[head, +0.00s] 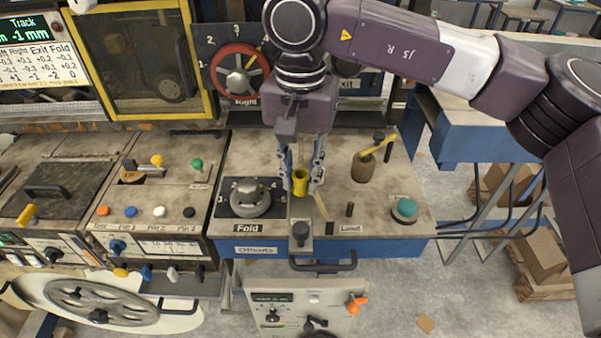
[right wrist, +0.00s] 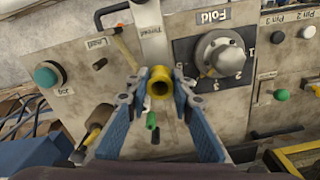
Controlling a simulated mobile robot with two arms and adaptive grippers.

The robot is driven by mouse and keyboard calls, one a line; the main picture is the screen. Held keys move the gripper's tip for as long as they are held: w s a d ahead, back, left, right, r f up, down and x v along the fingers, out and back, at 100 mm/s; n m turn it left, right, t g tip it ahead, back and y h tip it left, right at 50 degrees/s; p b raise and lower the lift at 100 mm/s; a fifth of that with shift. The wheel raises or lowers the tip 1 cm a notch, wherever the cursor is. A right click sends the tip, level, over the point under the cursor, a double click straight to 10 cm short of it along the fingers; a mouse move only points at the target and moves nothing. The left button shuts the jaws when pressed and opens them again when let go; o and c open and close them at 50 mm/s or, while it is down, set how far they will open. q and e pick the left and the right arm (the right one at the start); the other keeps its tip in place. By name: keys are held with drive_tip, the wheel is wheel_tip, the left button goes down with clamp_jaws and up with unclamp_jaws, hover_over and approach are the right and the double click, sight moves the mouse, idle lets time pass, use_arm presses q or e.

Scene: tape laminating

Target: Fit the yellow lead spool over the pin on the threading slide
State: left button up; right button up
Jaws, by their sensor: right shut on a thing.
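The yellow lead spool (head: 300,183) is held upright between the fingertips of my right gripper (head: 302,172), above the narrow threading slide strip between the Fold dial and the Lead area. In the right wrist view the spool (right wrist: 160,80) shows its open bore, with a finger on each side of it. My left gripper is not in view.
The Fold dial (head: 245,198) stands close left of the gripper. To the right are a short dark peg (head: 350,209), a teal jog button (head: 404,209) and a brown post with a yellow lever (head: 364,166). A black knob (head: 300,232) stands at the slide's front.

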drive_tip(key=o, duration=0.9)
drive_tip(key=shift+o, duration=0.2)
wheel_tip(320, 180, up, 12)
idle(0.5)
